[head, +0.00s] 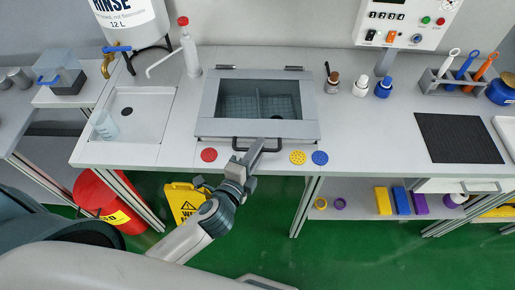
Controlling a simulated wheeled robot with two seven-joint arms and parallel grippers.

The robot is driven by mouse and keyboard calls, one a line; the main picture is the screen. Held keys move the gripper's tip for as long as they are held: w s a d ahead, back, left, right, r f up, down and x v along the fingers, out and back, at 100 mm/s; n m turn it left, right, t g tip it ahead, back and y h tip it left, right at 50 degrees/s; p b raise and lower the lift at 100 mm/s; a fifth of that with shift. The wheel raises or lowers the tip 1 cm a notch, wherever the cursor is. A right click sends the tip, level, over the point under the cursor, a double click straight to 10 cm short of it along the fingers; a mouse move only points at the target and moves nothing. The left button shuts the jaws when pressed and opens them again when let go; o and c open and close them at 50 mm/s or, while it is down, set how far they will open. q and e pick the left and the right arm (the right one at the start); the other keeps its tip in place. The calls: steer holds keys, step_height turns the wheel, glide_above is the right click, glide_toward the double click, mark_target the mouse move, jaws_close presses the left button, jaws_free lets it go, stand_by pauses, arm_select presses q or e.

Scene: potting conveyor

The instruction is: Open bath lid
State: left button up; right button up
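The bath (245,106) is set into the bench in the middle of the head view. Its grey-framed lid (207,110) lies over it, with a see-through panel showing a basket-like inside with a divider. The lid looks down or nearly so; a slight lift cannot be ruled out. Two hinges sit at its back edge. A dark bar handle (278,146) runs along its front edge. My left gripper (254,151) reaches up from below, its fingers overlapping the handle's middle. I cannot tell whether they are closed around the bar. My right gripper is out of view.
Red (209,155), yellow (298,157) and blue (320,158) discs lie near the bench's front edge. A squeeze bottle (190,52) stands behind left of the bath. Small bottles (360,85) stand at its right. The bench further right is clear up to a black mat (458,138).

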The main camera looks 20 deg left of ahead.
arm_select(q)
jaws_close()
steer(key=shift+r, duration=0.15)
steer(key=shift+r+p, duration=0.5)
steer(key=shift+p, duration=0.1)
steer(key=w+a+r+p, duration=0.1)
steer(key=w+r+p, duration=0.2)
steer(key=r+p, duration=0.45)
steer(key=w+a+r+p, duration=0.15)
steer(key=r+p, duration=0.35)
steer(key=r, duration=0.5)
steer(key=w+a+r+n+g, duration=0.1)
steer(key=w+a+r+g, duration=0.1)
steer(key=w+r, duration=0.5)
steer(key=w+a+r+g, duration=0.3)
steer(key=w+r+g, duration=0.2)
steer(key=w, duration=1.1)
step_height(320, 180, up, 3)
steer(key=shift+w+a+r+n+h+p, duration=0.1)
steer(key=shift+w+a+n+h+p, duration=0.2)
steer(key=shift+w+n+p, duration=0.1)
